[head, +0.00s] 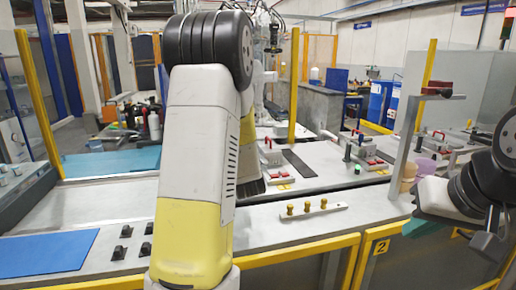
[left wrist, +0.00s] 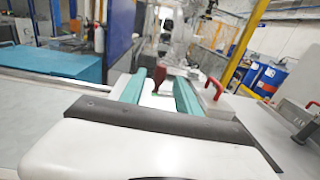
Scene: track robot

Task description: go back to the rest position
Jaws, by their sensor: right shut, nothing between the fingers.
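My left arm (head: 195,150) fills the middle of the head view, a white and yellow link with a black joint on top. It hides most of my left gripper in that view. In the left wrist view my left gripper (left wrist: 158,82) has its two teal fingers apart over the worktable. A dark red handle (left wrist: 160,74) shows between them, seemingly beyond the fingertips. My right gripper (head: 489,243) is at the right edge of the head view, dark and shut, in front of the worktable. Nothing shows in it.
A grey upright post (head: 404,140) stands near my right arm. Yellow poles (head: 293,85) rise behind.

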